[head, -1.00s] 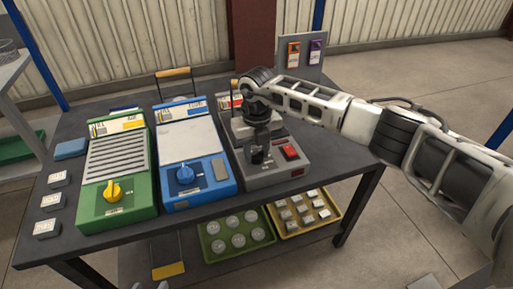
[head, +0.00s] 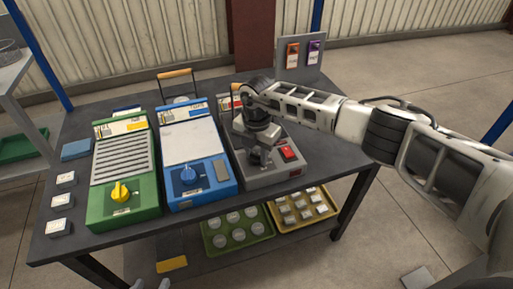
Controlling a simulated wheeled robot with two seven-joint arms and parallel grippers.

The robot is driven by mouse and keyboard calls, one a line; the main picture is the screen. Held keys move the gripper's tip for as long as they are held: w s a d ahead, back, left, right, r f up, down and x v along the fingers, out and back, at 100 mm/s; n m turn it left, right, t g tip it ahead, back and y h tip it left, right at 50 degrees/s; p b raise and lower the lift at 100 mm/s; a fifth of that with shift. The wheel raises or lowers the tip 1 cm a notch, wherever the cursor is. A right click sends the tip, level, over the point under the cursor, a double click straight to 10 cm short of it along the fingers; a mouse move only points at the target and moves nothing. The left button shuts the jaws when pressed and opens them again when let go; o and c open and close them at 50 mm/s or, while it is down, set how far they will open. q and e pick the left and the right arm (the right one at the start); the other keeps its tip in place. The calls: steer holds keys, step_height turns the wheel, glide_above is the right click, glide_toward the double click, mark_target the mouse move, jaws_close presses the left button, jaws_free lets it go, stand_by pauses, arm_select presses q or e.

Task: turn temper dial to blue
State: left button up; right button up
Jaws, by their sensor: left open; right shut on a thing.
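Three units stand side by side on the dark table. The green one (head: 150,195) has a yellow dial (head: 121,192), and the blue one (head: 222,191) has a blue dial (head: 189,175). The grey one (head: 281,177) has a red switch (head: 289,153). My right gripper (head: 260,158) points down over the front of the grey unit, left of the switch. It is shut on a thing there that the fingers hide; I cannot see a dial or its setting. My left gripper (head: 151,284) is open, with only its fingertips showing at the bottom edge. Unit labels are too small to read.
Small pale blocks (head: 60,202) lie at the table's left edge, near a blue block (head: 76,149). A green tray (head: 210,246) and a yellow tray (head: 277,220) sit on the lower shelf. A panel with orange and purple tags (head: 301,72) stands behind.

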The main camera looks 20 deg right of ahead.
mark_target(257, 153)
steer(key=m+p, duration=0.2)
steer(key=m, duration=0.2)
steer(key=shift+r+m+p, duration=0.15)
steer(key=shift+m+p, duration=0.15)
steer(key=shift+m, duration=0.6)
arm_select(q)
steer(key=shift+a+r+p, duration=0.35)
steer(key=shift+r+p, duration=0.05)
steer(key=shift+r, duration=0.4)
arm_select(e)
steer(key=shift+m, duration=0.3)
arm_select(q)
steer(key=shift+s, duration=0.1)
arm_select(e)
steer(key=o, duration=0.9)
steer(key=shift+o, duration=0.2)
arm_select(q)
steer(key=shift+w+r, duration=0.1)
steer(key=shift+w, duration=0.15)
arm_select(e)
step_height(257, 153, up, 16)
